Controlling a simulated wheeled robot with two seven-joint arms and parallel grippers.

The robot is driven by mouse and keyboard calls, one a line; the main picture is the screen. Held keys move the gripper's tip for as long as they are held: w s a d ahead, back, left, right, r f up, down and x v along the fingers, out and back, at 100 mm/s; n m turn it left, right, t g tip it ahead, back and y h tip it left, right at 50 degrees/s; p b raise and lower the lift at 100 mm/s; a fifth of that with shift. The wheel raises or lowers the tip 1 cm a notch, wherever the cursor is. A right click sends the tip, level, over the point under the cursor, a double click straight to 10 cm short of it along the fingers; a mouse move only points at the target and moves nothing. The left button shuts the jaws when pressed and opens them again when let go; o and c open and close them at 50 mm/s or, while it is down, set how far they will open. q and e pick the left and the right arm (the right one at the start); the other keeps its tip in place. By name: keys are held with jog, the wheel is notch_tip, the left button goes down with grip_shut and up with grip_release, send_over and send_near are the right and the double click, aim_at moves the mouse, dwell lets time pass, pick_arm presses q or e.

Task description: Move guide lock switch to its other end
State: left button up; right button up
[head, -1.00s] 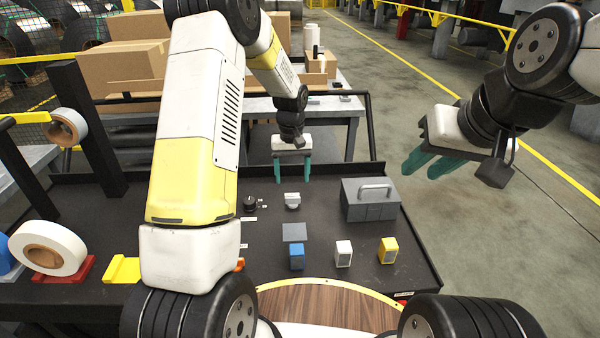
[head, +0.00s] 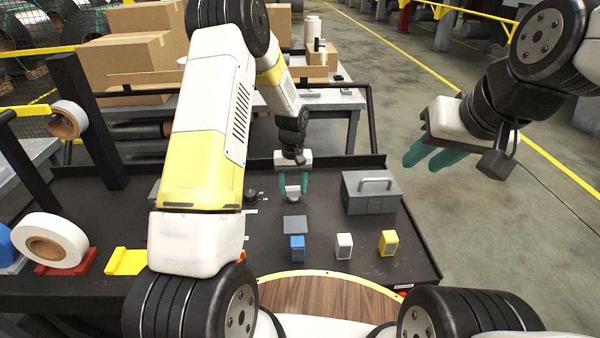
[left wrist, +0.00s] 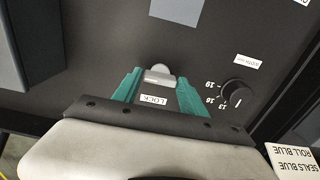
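The guide lock switch (left wrist: 160,74) is a light grey piece on the dark panel, with a LOCK label (left wrist: 154,100) beside it in the left wrist view. In the head view the switch (head: 293,192) shows between the fingers of my left gripper (head: 293,186). The left gripper's teal fingers are apart, one on each side of the switch; they also show in the left wrist view (left wrist: 160,88). I see a gap between the fingers and the switch. My right gripper (head: 425,158) hangs open over the floor at the right, empty.
A black dial (left wrist: 238,93) with number marks sits beside the switch. A grey box with a handle (head: 370,193) stands to the right. Blue (head: 297,248), white (head: 344,246) and yellow (head: 388,243) blocks stand nearer. Tape rolls (head: 48,242) are at left.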

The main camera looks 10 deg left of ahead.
pick_arm(q)
jog(key=c, duration=0.8)
jog(key=shift+c, duration=0.2)
jog(key=shift+m, duration=0.5)
jog(key=m, duration=0.2)
jog(key=shift+m, duration=0.4)
jog(key=m, duration=0.3)
jog(key=shift+m, duration=0.4)
jog(key=m, duration=0.6)
jog(key=shift+m, duration=0.4)
